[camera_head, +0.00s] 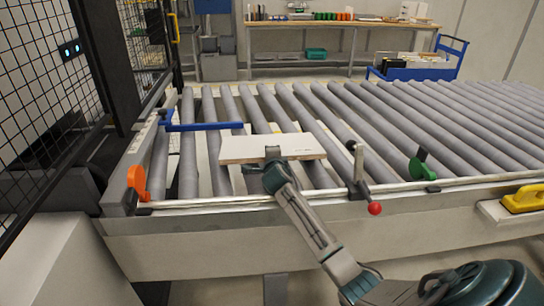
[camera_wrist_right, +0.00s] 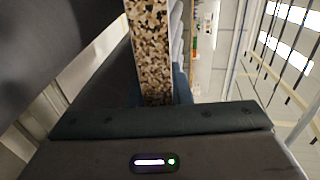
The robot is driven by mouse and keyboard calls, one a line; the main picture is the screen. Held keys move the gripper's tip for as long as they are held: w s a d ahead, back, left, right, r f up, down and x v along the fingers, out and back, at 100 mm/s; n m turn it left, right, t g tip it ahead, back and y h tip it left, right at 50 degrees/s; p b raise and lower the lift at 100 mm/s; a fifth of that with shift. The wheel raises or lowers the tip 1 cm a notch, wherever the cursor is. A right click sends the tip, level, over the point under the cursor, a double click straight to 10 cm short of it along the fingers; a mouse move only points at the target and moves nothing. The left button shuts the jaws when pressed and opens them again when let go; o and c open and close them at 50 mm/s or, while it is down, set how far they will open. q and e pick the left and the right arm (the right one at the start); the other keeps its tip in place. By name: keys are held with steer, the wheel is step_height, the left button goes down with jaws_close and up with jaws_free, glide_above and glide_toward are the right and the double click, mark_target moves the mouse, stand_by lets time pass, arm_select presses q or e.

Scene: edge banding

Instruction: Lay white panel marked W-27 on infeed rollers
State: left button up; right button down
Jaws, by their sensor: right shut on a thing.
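The white panel (camera_head: 262,147) is a thin rectangular board over the left part of the infeed rollers (camera_head: 390,130). I cannot tell if it touches the rollers, and no W-27 mark is readable. My right gripper (camera_head: 273,157) is shut on the panel's near edge, its arm coming from the lower right. In the right wrist view the panel shows its speckled chipboard edge (camera_wrist_right: 152,50) between the jaws. My left gripper is not in view.
A blue bar (camera_head: 205,126) lies across the rollers behind the panel. An orange stop (camera_head: 137,181), a red-knobbed lever (camera_head: 374,208) and a green clamp (camera_head: 420,166) line the near rail. A mesh fence (camera_head: 50,80) stands left. Rollers to the right are clear.

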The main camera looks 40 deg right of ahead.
steer(key=shift+r, duration=0.3)
steer(key=c, duration=1.2)
jaws_free()
steer(key=shift+c, duration=0.2)
steer(key=o, duration=0.4)
steer(key=shift+f, duration=0.3)
steer(key=o, duration=0.6)
steer(key=shift+o, duration=0.2)
steer(key=shift+r, duration=0.1)
